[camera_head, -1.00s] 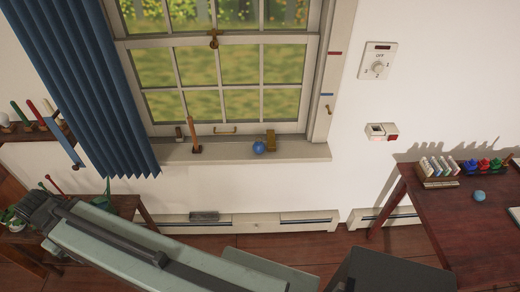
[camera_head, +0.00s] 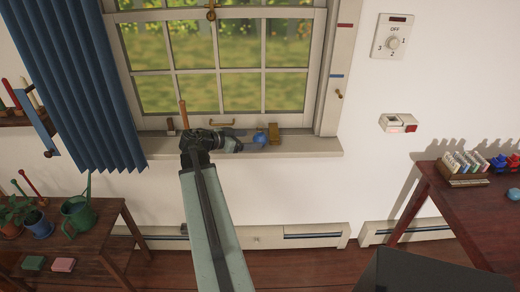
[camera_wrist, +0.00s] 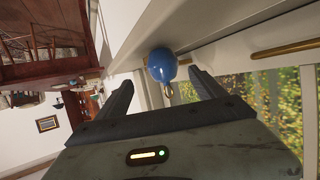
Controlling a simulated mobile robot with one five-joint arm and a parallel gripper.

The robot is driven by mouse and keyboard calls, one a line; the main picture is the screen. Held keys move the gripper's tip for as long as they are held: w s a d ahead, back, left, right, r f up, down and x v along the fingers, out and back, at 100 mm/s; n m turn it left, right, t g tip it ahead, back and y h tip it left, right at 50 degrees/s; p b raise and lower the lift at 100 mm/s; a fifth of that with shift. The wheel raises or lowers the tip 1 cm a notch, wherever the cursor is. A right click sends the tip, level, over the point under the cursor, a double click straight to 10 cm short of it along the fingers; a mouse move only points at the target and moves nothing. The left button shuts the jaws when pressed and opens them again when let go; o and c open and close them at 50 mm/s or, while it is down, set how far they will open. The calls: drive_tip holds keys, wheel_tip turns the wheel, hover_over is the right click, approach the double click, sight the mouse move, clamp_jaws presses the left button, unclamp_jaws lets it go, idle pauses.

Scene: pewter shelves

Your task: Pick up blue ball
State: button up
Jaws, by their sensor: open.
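The blue ball (camera_head: 260,138) sits on the window sill, just left of a small brass-coloured block. In the wrist view the blue ball (camera_wrist: 161,64) shows ahead of my gripper, between the lines of its two fingers, with a small gold-coloured piece at its lower edge. My gripper (camera_head: 236,141) reaches over the sill from the left and points at the ball. In the wrist view my gripper (camera_wrist: 160,88) has its fingers spread wide with nothing between them. A small gap to the ball appears to remain.
The window sill (camera_head: 310,146) is bare at its right end. A brass-coloured block (camera_head: 274,132) stands right of the ball. A wooden stick (camera_head: 184,114) stands left of my gripper. The blue curtain (camera_head: 75,90) hangs at the left. The window pane is close behind.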

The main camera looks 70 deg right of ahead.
sight(261, 140)
drive_tip(key=shift+b+x, duration=0.5)
drive_tip(key=shift+x, duration=0.7)
drive_tip(key=d+f+b, duration=0.1)
drive_tip(key=s+d+f, duration=0.1)
drive_tip(key=s+d+f+b, duration=0.1)
drive_tip(key=shift+d+b, duration=0.35)
drive_tip(key=shift+d, duration=0.15)
drive_tip(key=shift+r, duration=0.1)
drive_tip(key=c, duration=1.5)
wheel_tip(261, 140, up, 10)
drive_tip(key=p, duration=1)
drive_tip(key=shift+r, duration=0.15)
